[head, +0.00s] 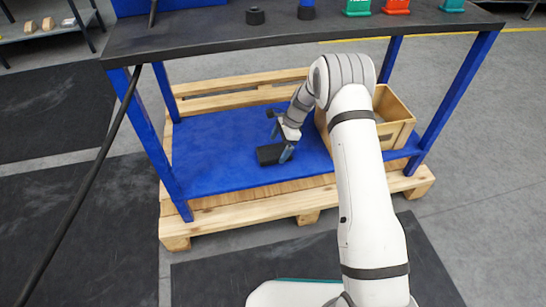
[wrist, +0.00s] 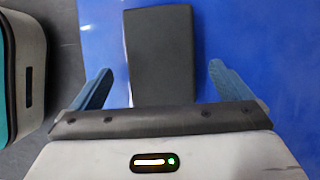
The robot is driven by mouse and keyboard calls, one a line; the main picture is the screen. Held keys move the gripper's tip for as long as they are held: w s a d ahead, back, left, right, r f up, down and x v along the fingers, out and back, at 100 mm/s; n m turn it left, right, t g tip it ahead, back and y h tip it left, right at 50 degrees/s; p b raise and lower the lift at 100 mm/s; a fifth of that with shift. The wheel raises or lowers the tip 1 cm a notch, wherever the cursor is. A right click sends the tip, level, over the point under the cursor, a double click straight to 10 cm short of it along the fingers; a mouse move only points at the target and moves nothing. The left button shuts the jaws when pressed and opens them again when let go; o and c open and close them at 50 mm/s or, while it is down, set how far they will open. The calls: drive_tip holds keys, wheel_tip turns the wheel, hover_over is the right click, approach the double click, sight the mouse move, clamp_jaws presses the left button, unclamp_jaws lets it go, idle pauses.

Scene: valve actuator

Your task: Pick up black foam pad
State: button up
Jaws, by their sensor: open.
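The black foam pad (head: 269,154) lies flat on the blue lower shelf (head: 215,150) of the workbench. In the wrist view the pad (wrist: 163,50) shows as a dark rectangle running away from my gripper (wrist: 158,85). Its near end lies between the two blue fingers, with blue surface visible on both sides. In the head view my gripper (head: 281,143) is low over the shelf at the pad's right end. The fingers are apart and hold nothing. I cannot tell the exact height of the fingertips above the shelf.
A wooden crate (head: 398,128) stands on the shelf to the right of my gripper. The dark bench top (head: 200,38) is above, with blue legs (head: 150,140) at the corners. A wooden pallet (head: 240,215) is underneath. The shelf's left part is clear.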

drive_tip(key=shift+x, duration=1.05)
drive_tip(key=shift+d, duration=0.1)
drive_tip(key=shift+c, duration=0.6)
drive_tip(key=c, duration=0.9)
drive_tip(key=shift+c, duration=0.2)
